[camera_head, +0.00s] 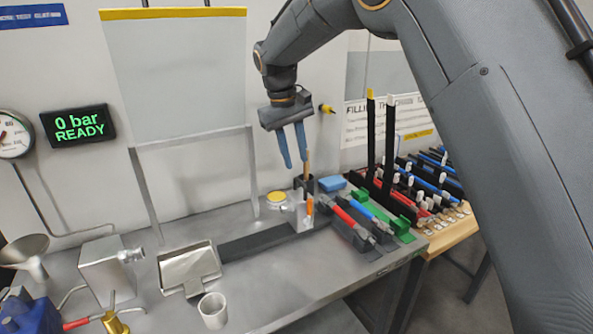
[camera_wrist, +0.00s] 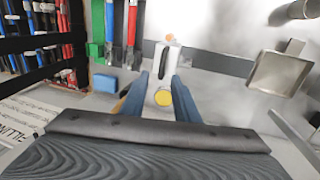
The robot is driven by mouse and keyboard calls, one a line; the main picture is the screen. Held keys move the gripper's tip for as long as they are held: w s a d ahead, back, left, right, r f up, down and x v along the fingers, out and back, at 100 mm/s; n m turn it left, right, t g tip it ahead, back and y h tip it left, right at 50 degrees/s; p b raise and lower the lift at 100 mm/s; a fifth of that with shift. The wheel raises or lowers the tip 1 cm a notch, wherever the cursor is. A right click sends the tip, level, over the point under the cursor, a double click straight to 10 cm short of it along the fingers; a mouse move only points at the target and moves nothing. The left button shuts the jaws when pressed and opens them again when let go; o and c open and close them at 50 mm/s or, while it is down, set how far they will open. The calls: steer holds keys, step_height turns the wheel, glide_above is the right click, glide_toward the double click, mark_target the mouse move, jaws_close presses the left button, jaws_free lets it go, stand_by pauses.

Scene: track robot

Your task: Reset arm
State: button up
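My gripper (camera_head: 292,147) hangs above the back of the grey bench (camera_head: 270,290), with its two blue fingers pointing down. In the wrist view my gripper (camera_wrist: 160,88) shows its fingers apart, with nothing held between them. The same yellow disc (camera_head: 277,197) is in the head view, left of a dark cup holding a brush-like stick (camera_head: 307,165). My arm runs from the upper right down to the gripper.
A display (camera_head: 78,125) reads "0 bar READY". A metal tray (camera_head: 189,268) and white cup (camera_head: 213,310) stand at the front left. A blue block (camera_head: 332,183), coloured tools (camera_head: 352,218) and racks (camera_head: 430,185) are on the right. A hanging clear panel (camera_head: 180,75) stands left of my gripper.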

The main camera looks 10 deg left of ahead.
step_height(320, 180, up, 2)
steer(key=shift+s+a+r, duration=0.1)
steer(key=shift+s+a, duration=0.05)
steer(key=s+d+f+m+y, duration=0.15)
steer(key=s+d+f, duration=0.25)
steer(key=d, duration=0.7)
steer(key=s+d+f+m+h, duration=0.1)
steer(key=s+d+f+m, duration=0.15)
steer(key=d, duration=0.75)
steer(key=s+d+f+m, duration=0.1)
steer(key=s+d+f, duration=0.1)
steer(key=s+d, duration=0.3)
steer(key=s+d+f+m, duration=0.1)
steer(key=s+d+f, duration=0.2)
steer(key=s+d, duration=0.2)
steer(key=s+d+f+m+y, duration=0.1)
steer(key=s+d, duration=0.4)
steer(key=s, duration=0.5)
step_height(320, 180, down, 2)
steer(key=shift+f+m, duration=0.25)
steer(key=shift+m, duration=0.35)
